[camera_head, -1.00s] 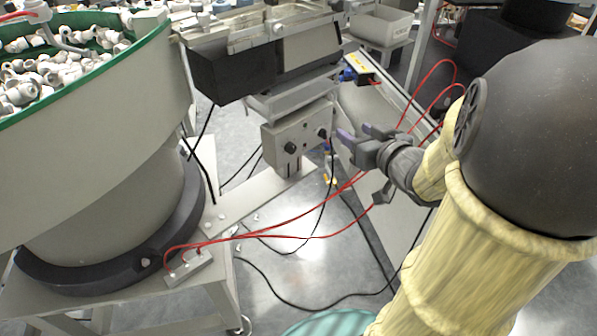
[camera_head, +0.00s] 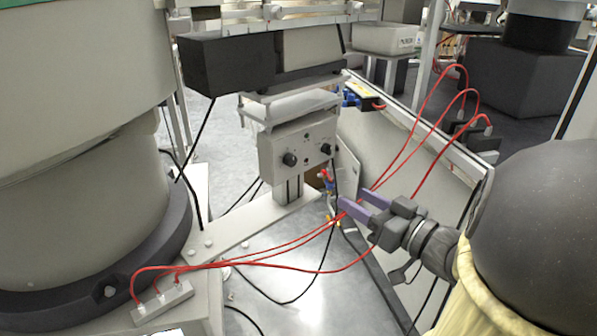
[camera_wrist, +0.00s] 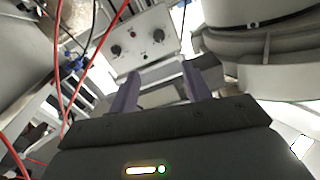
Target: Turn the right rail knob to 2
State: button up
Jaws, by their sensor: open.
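The light grey control box (camera_head: 272,150) stands on a post below the rail and carries two black knobs. The right knob (camera_head: 326,149) is on its right side and the left knob (camera_head: 289,159) on its left. In the wrist view the box looks turned over, so the right knob (camera_wrist: 116,50) appears at left and the left knob (camera_wrist: 157,34) at right. Knob settings are too small to read. My gripper (camera_head: 355,197), with purple fingers, is open and empty, below and right of the right knob in the head view. Its fingers (camera_wrist: 162,72) are apart from the box.
Red hoses (camera_head: 300,243) cross below and in front of my gripper. The big feeder bowl (camera_head: 85,190) with its dark base fills the left. A slanted panel (camera_head: 385,150) stands right of the box. Black cables hang below the box.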

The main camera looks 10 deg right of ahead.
jog(key=p, duration=0.4)
send_near(293, 162)
jog(key=b+x, duration=0.3)
jog(key=x, duration=0.4)
jog(key=shift+w+a+b, duration=0.1)
jog(key=shift+w+b, duration=0.2)
jog(key=shift+w+a, duration=0.2)
jog(key=shift+w, duration=0.1)
jog(key=c, duration=1)
